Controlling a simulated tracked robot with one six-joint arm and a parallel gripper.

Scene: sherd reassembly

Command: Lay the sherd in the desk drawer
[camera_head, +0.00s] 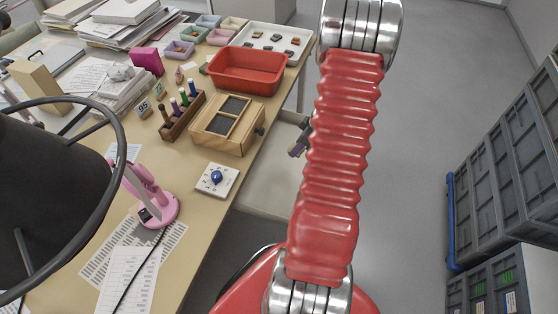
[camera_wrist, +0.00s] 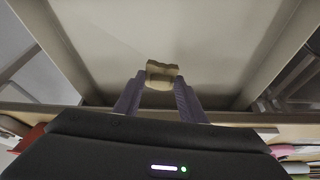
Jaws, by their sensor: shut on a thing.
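A small tan sherd (camera_wrist: 162,70) with an uneven edge shows in the wrist view, between the two purple fingers of my gripper (camera_wrist: 161,82). The fingers are shut on it from both sides. Behind it lies the pale floor of the open desk drawer (camera_wrist: 190,30), with drawer walls to left and right. I cannot tell how high the sherd is above that floor. In the head view the drawer (camera_head: 268,188) stands out from the right side of the desk. My gripper (camera_head: 297,149) shows there only in part, beside my red arm; the sherd is hidden.
The desk (camera_head: 150,180) holds a red tray (camera_head: 247,70), a wooden box (camera_head: 227,124), a rack of tools (camera_head: 182,115), a white tile with a blue knob (camera_head: 217,179) and a pink lamp (camera_head: 152,200). Grey crates (camera_head: 505,160) stand at right. The floor between is clear.

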